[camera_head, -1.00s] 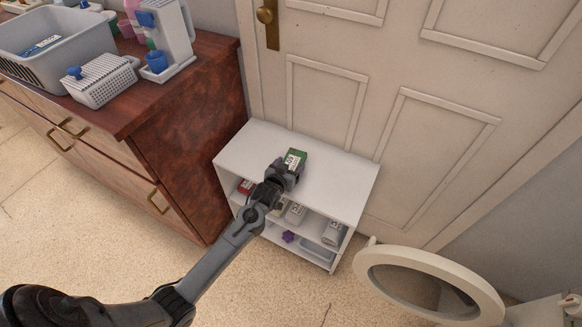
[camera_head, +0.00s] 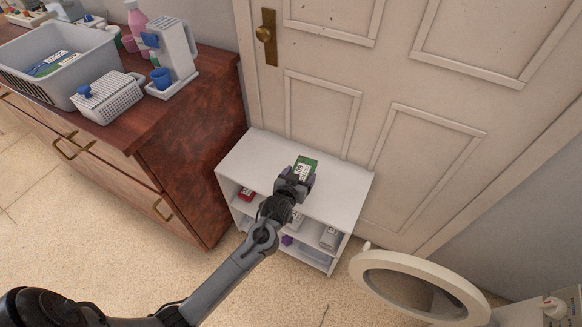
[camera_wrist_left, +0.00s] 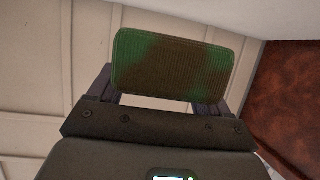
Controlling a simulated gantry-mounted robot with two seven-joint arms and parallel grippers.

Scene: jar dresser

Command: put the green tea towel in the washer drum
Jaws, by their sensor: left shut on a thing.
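The green tea towel (camera_head: 305,165) is a folded green block with a white label. My left gripper (camera_head: 296,178) is shut on it and holds it over the top of the small white shelf; I cannot tell how far above. In the left wrist view the towel (camera_wrist_left: 185,65) is ribbed, green with dark brown patches, between the two fingers (camera_wrist_left: 160,98). The washer's round door (camera_head: 425,274) stands open at the lower right, its pale ring and dark glass showing. The drum itself is not in view. My right gripper is not in view.
The white shelf (camera_head: 340,190) has a bare top and holds several small items below. A brown dresser (camera_head: 185,140) at the left bears a grey basket (camera_head: 95,65), a lidded white basket (camera_head: 108,98) and a dispenser (camera_head: 178,45). A panelled door (camera_head: 390,70) stands behind. Floor is clear between shelf and washer.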

